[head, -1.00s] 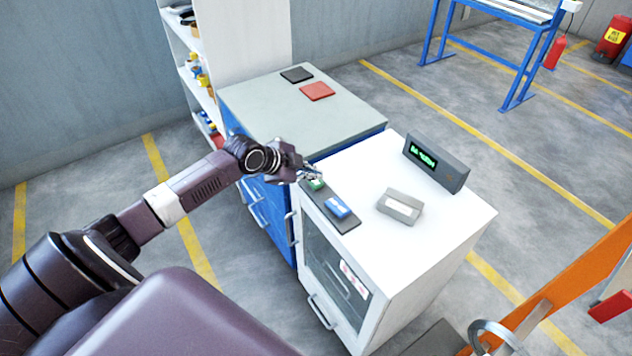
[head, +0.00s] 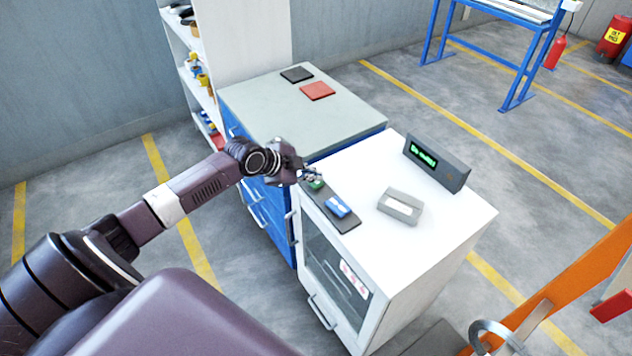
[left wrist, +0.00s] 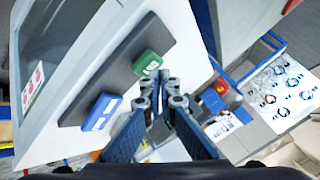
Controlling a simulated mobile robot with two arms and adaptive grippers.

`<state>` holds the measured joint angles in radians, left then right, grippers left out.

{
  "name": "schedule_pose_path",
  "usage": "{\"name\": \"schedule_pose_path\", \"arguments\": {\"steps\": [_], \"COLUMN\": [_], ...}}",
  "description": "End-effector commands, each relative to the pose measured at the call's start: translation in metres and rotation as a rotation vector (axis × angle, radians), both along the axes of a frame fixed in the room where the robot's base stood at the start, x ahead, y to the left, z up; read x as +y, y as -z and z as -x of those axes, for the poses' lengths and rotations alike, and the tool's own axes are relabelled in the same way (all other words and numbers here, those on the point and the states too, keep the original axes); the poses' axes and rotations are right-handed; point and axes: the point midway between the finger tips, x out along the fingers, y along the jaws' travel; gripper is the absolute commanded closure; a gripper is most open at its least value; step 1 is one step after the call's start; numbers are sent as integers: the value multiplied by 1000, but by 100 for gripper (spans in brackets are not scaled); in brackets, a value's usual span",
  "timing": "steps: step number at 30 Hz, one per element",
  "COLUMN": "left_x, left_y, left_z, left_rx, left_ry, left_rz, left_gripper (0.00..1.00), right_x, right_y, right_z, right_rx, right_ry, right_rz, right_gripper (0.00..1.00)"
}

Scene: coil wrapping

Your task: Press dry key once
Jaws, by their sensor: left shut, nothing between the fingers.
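A dark key panel (head: 347,223) lies along the left edge of a white cabinet top, with a green key (head: 316,184) at its far end and a blue key (head: 338,207) nearer. Both keys carry white lettering too small to read, so I cannot tell which is the dry key. In the left wrist view the green key (left wrist: 147,63) is just ahead of my fingertips and the blue key (left wrist: 101,112) is to the left. My left gripper (head: 311,174) is shut and empty, right beside the green key; I cannot tell whether it touches. My right gripper is not in view.
A dark display box (head: 437,162) with green text and a grey box with a pale label (head: 400,206) stand on the white cabinet (head: 430,240). Behind is a blue cabinet (head: 290,115) with black and red pads. A shelf stands at the back left.

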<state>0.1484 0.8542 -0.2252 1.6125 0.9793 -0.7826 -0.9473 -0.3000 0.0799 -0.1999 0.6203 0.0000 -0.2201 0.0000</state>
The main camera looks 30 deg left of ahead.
Motion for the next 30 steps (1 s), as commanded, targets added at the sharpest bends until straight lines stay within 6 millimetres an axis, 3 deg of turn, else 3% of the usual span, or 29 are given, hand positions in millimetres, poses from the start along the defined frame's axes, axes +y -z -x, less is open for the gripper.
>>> {"name": "schedule_pose_path", "arguments": {"steps": [30], "left_x": [0], "left_y": [10], "left_z": [0], "left_rx": [0], "left_ry": [1], "left_rz": [-1], "left_gripper": [100], "right_x": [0], "right_y": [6], "right_z": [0], "right_rx": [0], "right_ry": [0], "right_rz": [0], "right_gripper": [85]}}
